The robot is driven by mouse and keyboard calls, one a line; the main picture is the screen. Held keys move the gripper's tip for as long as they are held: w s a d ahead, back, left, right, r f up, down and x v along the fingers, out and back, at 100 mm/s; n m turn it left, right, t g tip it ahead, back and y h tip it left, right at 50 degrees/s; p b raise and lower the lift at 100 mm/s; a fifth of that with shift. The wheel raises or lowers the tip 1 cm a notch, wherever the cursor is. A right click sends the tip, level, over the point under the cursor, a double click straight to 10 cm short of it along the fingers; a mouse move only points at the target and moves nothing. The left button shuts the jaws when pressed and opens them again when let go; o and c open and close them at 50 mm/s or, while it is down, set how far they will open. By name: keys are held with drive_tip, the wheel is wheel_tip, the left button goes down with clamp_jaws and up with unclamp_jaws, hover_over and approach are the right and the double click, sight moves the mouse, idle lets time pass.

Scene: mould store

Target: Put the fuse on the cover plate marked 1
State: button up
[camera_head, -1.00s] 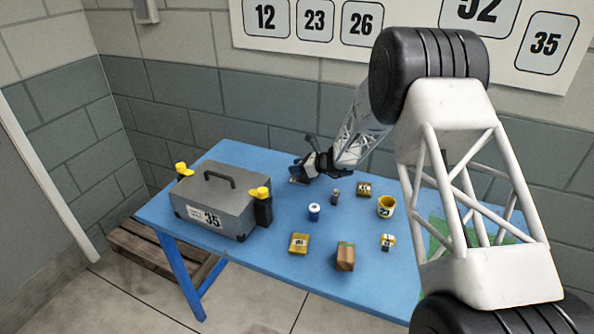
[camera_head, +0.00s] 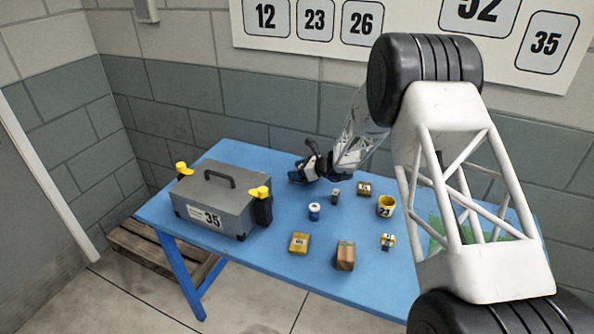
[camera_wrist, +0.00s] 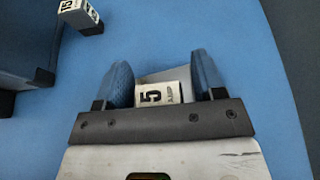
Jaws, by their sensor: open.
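My gripper (camera_wrist: 165,82) is open low over the far part of the blue table, and shows in the head view (camera_head: 301,176). Between its blue fingers is a small pale piece (camera_wrist: 163,93) with a white label reading 5 and small lettering. A plain grey face shows beyond the label. I cannot tell whether this piece is the fuse, nor whether the fingers touch it; the gripper hides it in the head view. Another small block (camera_wrist: 80,15) with a label that seems to read 15 is at the wrist view's top left. I can make out no plate marked 1.
A grey toolbox (camera_head: 222,192) marked 35 stands at the table's left. My arm partly covers a green patch.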

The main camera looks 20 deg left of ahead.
drive_tip(key=shift+r, duration=0.2)
drive_tip(key=v, duration=1.2)
drive_tip(key=shift+f, duration=0.1)
idle(0.7)
